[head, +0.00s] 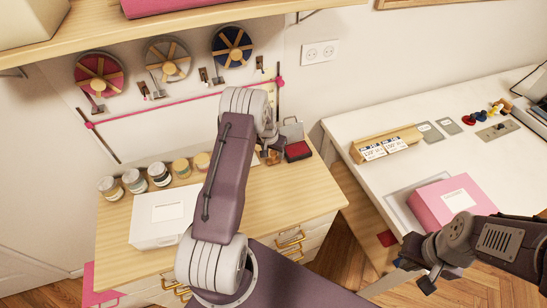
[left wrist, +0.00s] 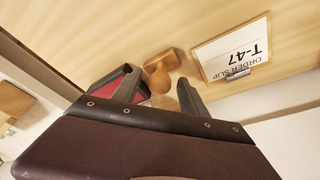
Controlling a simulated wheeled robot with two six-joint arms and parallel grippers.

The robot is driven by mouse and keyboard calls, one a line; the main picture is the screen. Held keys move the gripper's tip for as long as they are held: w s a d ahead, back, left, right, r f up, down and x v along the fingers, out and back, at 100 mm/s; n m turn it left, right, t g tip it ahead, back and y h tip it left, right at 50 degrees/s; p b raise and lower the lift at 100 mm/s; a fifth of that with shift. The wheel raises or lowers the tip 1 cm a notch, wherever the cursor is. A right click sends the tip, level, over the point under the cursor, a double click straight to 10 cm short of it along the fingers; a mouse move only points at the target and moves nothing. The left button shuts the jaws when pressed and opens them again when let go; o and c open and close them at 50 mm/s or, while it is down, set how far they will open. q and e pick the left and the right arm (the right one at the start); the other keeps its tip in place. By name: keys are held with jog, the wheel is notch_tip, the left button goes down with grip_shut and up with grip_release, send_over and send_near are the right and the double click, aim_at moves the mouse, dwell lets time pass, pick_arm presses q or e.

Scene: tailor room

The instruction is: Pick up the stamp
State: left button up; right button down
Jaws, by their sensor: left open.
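The stamp (left wrist: 160,72) has a rounded wooden handle and stands on the wooden desk in the left wrist view. My left gripper (left wrist: 160,92) is open, with its two dark fingertips on either side of the stamp's near part; I see no firm contact. In the head view my left gripper (head: 268,148) is over the back right of the desk, and the arm hides much of that spot. A small brown part of the stamp (head: 273,157) shows beside it. My right gripper (head: 418,272) is at the lower right, its fingers apart and empty.
A dark red ink pad (head: 298,151) is close beside the stamp. Several jars (head: 134,181) and a white box (head: 164,216) are left on the desk. A white table (head: 350,125) is at right.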

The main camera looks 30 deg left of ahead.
pick_arm(q)
jog(key=shift+s+d+r, duration=0.1)
jog(key=shift+s+r, duration=0.05)
grip_shut()
jog(key=shift+r, duration=0.25)
jog(key=r+b, duration=0.1)
jog(key=r, duration=0.1)
jog(key=d+r, duration=0.1)
jog(key=shift+r+b, duration=0.35)
jog(key=shift+r, duration=0.05)
jog(key=d+r+b, duration=0.2)
jog(key=d+r, duration=0.4)
jog(key=d, duration=0.4)
jog(key=shift+w+d+r, duration=0.3)
jog(key=shift+w, duration=0.05)
